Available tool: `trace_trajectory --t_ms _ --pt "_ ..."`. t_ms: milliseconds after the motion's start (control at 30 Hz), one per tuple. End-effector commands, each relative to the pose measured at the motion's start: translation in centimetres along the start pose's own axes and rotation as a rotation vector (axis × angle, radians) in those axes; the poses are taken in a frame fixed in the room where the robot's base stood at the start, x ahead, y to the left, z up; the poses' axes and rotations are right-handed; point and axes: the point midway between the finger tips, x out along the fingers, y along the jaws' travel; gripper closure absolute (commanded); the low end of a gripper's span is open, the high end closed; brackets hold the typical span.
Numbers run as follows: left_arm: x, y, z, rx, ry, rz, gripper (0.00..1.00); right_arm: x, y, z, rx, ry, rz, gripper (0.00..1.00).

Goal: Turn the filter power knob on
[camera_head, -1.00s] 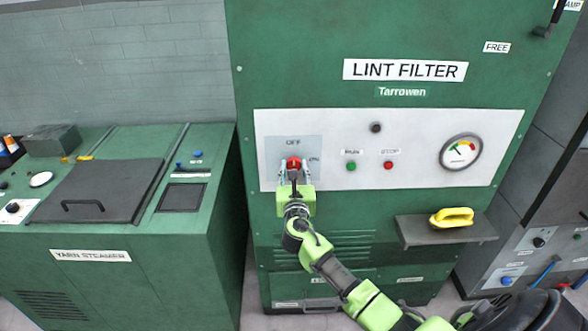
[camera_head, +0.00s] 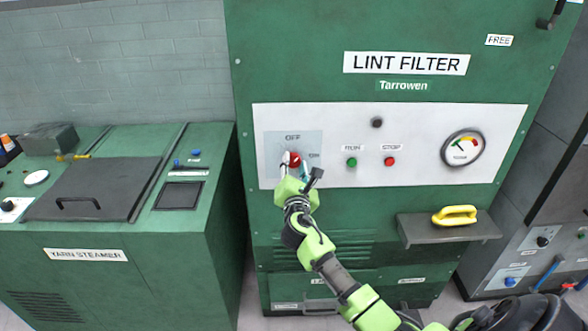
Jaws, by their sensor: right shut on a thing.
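The lint filter (camera_head: 300,222) is a tall green cabinet with a white control panel (camera_head: 345,118). Its red power knob (camera_head: 295,158) sits on a light grey plate (camera_head: 275,142) at the panel's left, marked OFF above and ON at the right. My right gripper (camera_head: 294,164) comes from below and is shut on the knob, and its wrist is rolled and tilted. The fingers partly cover the knob, so its exact pointing direction is hard to tell. My left gripper is not in view.
A green RUN button (camera_head: 351,162), red STOP button (camera_head: 390,161) and dial gauge (camera_head: 463,148) are right of the knob. A yellow handled object (camera_head: 455,215) rests on a small shelf (camera_head: 425,233). The yarn steamer (camera_head: 120,275) stands at left.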

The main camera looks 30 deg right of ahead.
Motion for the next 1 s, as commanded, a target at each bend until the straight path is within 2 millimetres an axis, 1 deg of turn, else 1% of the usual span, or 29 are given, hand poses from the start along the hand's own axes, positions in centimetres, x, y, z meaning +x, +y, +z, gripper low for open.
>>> trace_trajectory --t_ms 33,600,800,1000 --pt "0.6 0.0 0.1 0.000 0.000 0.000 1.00 0.0 -0.2 -0.2 0.047 -0.001 0.000 0.89" --pt "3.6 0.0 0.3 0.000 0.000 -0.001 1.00 0.0 -0.4 -0.2 0.584 -0.001 0.000 0.89" --pt "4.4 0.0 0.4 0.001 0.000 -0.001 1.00 0.0 -0.5 -0.3 0.746 -0.001 -0.001 0.89" --pt "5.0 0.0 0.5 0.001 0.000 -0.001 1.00 0.0 -0.5 -0.2 0.867 -0.001 -0.001 0.89"
